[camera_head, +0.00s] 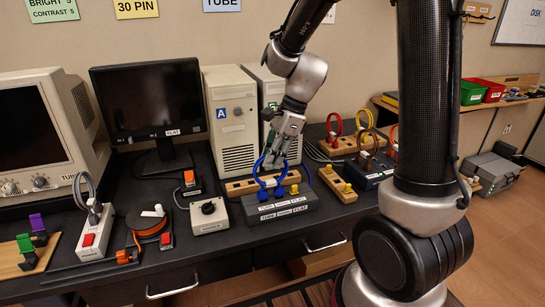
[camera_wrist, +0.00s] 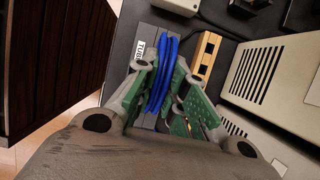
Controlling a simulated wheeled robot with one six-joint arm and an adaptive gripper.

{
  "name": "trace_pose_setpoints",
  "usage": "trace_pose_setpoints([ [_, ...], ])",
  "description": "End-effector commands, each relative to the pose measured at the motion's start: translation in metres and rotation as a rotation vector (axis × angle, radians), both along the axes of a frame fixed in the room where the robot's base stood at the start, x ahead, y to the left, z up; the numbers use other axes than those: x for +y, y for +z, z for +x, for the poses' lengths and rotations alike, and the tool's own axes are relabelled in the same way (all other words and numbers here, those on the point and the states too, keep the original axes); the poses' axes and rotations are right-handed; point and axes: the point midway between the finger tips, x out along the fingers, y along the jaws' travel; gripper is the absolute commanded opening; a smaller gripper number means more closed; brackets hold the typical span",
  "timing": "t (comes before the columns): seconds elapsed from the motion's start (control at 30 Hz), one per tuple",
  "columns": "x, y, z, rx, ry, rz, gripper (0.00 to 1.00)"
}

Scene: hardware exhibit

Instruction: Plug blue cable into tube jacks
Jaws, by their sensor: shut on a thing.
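The blue cable (camera_head: 258,174) is a loop with its plug ends low, at the top of the dark grey jack box (camera_head: 290,215). The box carries TUBE and FLAT labels on its front. My gripper (camera_head: 274,158) is above the box and shut on the blue cable. In the wrist view the blue cable (camera_wrist: 161,72) stands between the green-padded fingers, and the grey box (camera_wrist: 143,30) with part of a TUBE label lies beyond. I cannot tell whether the plugs are seated in the jacks or just above them.
A wooden socket strip (camera_head: 236,188) lies behind the box. The beige computer tower (camera_head: 233,120) stands behind. A dark box with cables (camera_head: 370,172) is further right.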

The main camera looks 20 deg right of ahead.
Motion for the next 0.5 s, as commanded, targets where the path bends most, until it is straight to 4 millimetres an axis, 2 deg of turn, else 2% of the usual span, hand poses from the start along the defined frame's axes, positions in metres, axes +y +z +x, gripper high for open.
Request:
trace_pose_setpoints([
  [0.5, -0.0001, -0.0037, 0.0, 0.0, 0.0, 0.0, 0.0],
])
